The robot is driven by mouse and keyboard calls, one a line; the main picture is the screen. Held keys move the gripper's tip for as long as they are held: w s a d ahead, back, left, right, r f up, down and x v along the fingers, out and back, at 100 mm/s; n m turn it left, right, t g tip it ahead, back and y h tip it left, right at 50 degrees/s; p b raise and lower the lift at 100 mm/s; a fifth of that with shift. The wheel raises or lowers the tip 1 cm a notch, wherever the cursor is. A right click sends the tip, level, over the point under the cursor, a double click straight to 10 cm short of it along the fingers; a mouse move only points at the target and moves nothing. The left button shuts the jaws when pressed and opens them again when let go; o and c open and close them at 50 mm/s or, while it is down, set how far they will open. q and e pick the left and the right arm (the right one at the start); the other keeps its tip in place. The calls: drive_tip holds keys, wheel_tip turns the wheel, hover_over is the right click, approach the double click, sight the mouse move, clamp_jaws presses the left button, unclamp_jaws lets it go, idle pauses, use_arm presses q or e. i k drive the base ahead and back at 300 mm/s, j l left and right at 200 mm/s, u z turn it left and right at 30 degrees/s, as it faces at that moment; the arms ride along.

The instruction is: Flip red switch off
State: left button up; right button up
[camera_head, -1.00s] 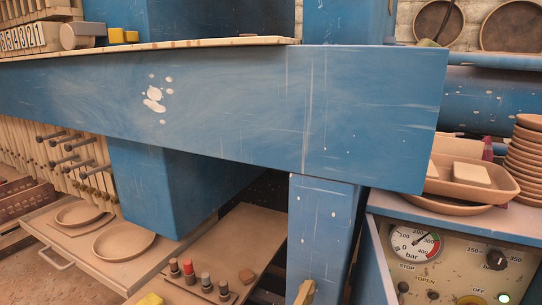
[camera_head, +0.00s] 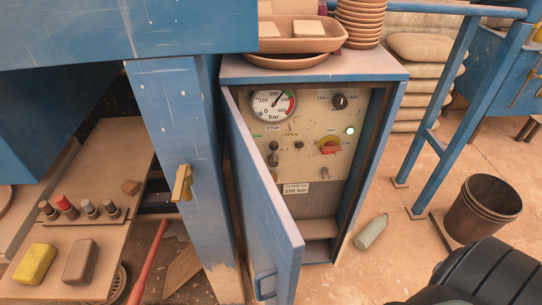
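The red switch (camera_head: 331,148) is a rotary knob on a yellow plate, on the beige control panel (camera_head: 299,165) inside a blue cabinet (camera_head: 397,110). ON and OFF labels sit around it, and a green lamp (camera_head: 350,131) glows at its upper right. The cabinet door (camera_head: 262,205) stands open toward me on the left. A dark rounded part, probably of my own arm, fills the lower right corner. No gripper fingers show, and neither gripper is in view.
A pressure gauge (camera_head: 273,105) and a black knob (camera_head: 339,101) are on the panel. A tray (camera_head: 300,34) and stacked bowls (camera_head: 361,22) stand on the cabinet. A green bottle (camera_head: 370,231) and a brown bucket (camera_head: 482,208) are on the floor to the right.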

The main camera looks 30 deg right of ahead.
sight(330, 147)
drive_tip(key=l+z, duration=0.15)
drive_tip(key=z, duration=1.2)
drive_tip(key=i+l, duration=0.1)
drive_tip(key=l, duration=0.3)
drive_tip(key=i+l, duration=0.1)
drive_tip(key=l, duration=0.25)
drive_tip(key=i+l, duration=0.1)
drive_tip(key=l, duration=0.3)
drive_tip(key=i+l, duration=0.1)
drive_tip(key=l, duration=0.3)
drive_tip(key=i+l, duration=0.15)
drive_tip(key=l, duration=0.2)
